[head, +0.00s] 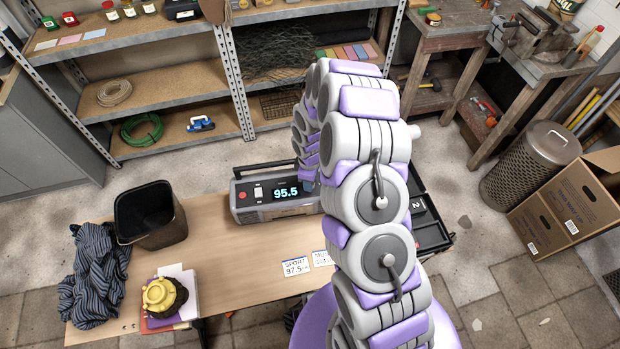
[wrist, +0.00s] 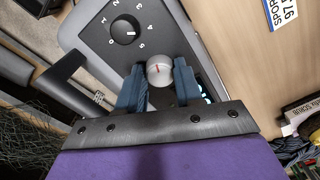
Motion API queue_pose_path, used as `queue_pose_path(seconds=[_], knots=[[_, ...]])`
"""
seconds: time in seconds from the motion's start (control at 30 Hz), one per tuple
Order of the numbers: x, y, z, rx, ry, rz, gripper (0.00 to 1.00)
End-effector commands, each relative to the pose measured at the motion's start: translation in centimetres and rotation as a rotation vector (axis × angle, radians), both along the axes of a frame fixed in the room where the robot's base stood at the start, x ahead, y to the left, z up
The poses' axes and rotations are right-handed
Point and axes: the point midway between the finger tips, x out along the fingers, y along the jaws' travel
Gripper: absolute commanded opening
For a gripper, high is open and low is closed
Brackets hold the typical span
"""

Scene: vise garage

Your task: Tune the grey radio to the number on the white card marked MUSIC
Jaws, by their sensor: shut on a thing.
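The grey radio (head: 262,196) stands on the wooden table, its lit display (head: 286,193) reading 95.5. The white MUSIC card (head: 321,258) lies in front of the radio; my arm covers its right part and its number is too small to read surely. The SPORT card (head: 295,267) beside it reads 97.5. In the wrist view my gripper (wrist: 160,74) is shut on the silver knob (wrist: 159,68) with a red mark, one finger on each side. A black numbered dial (wrist: 125,30) sits beside it on the radio's face. In the head view my arm hides the gripper.
A black bin (head: 150,215), a striped cloth (head: 96,270) and a yellow-topped dark object (head: 160,296) on papers occupy the table's left end. A dark tray (head: 432,230) is right of my arm. The table's middle front is bare. Shelves stand behind.

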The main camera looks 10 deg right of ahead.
Motion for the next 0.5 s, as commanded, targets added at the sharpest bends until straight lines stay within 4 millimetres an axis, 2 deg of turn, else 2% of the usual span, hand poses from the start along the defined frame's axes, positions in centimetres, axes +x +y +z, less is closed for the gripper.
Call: queue_pose_path(seconds=[0.5], knots=[[0.1,-0.01,0.2,-0.001,-0.004,-0.49,0.05]])
